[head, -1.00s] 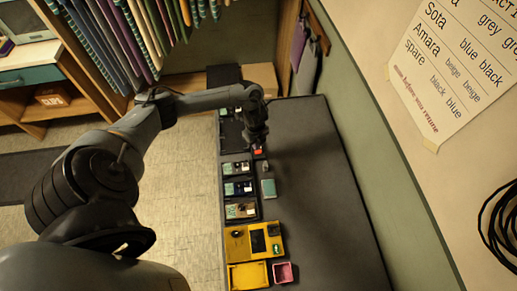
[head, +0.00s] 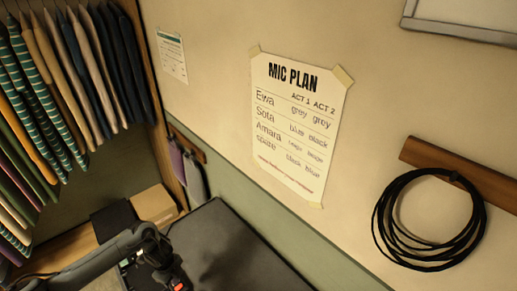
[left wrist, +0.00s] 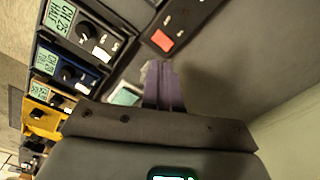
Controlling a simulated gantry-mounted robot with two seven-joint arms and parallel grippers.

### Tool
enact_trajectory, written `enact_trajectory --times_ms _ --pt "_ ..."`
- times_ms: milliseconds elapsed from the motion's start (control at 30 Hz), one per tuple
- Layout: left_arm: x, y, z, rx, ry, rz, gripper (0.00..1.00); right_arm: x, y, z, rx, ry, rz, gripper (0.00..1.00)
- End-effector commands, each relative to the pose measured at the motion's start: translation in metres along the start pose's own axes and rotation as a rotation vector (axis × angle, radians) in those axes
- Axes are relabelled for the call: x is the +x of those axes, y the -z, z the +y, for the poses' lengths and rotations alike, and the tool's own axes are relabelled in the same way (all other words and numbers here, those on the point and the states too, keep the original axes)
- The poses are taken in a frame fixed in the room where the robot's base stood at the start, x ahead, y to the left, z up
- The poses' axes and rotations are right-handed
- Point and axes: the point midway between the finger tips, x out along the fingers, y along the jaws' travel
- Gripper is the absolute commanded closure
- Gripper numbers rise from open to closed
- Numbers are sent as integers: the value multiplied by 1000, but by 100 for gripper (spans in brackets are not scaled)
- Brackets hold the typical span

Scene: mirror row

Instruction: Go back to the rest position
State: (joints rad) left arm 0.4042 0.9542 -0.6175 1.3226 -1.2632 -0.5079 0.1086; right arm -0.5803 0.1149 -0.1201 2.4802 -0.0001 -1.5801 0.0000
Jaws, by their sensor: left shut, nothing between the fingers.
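My left gripper (head: 166,272) is at the lower edge of the head view, over the near-left part of the dark tabletop (head: 225,250). In the left wrist view its fingers (left wrist: 163,84) are together with nothing between them. A dark pack with a red patch (left wrist: 163,39) lies just beyond the fingertips, apart from them. A pale green-screened item (left wrist: 126,96) is partly hidden beside the fingers. My right gripper is in neither view.
Several packs with small screens, one dark (left wrist: 82,30), one blue (left wrist: 70,68) and one yellow (left wrist: 45,120), line the tabletop's edge. A clothes rack (head: 70,80) stands at the left. A mic plan sheet (head: 297,125) and coiled cable (head: 430,220) hang on the wall.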

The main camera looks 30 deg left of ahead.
Motion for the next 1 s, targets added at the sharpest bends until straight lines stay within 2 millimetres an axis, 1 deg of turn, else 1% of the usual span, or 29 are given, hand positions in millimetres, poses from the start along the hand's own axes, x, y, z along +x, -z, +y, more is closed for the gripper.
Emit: enact_trajectory --times_ms 33,67,167,200,267,300,367,400,467,500,533,600,700,833,900,1000 --pt "7 16 2 13 12 11 100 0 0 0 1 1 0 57" --pt "10 26 1 19 28 16 100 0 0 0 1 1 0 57" --pt "22 74 3 35 94 44 100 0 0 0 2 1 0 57" --pt "26 98 4 34 130 61 100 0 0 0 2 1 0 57" --pt "28 140 9 19 189 94 100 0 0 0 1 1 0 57" --pt "26 168 14 -8 231 119 100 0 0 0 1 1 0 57" --pt "16 211 24 -78 294 162 100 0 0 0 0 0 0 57" --pt "5 236 32 -148 333 191 100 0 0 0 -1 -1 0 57" --pt "-15 261 44 -272 372 223 100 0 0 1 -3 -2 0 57" --pt "-29 270 53 -367 387 240 100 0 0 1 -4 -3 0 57" --pt "-40 275 60 -440 392 250 100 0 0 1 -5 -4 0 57" --pt "-64 275 78 -615 386 262 100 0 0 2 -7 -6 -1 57" --pt "-91 264 105 -844 347 261 100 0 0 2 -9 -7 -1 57" --pt "-114 245 138 -1075 278 246 100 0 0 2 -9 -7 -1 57" --pt "-123 237 151 -1158 248 239 100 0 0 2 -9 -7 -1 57" --pt "-130 230 163 -1230 219 230 100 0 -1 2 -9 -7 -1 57"
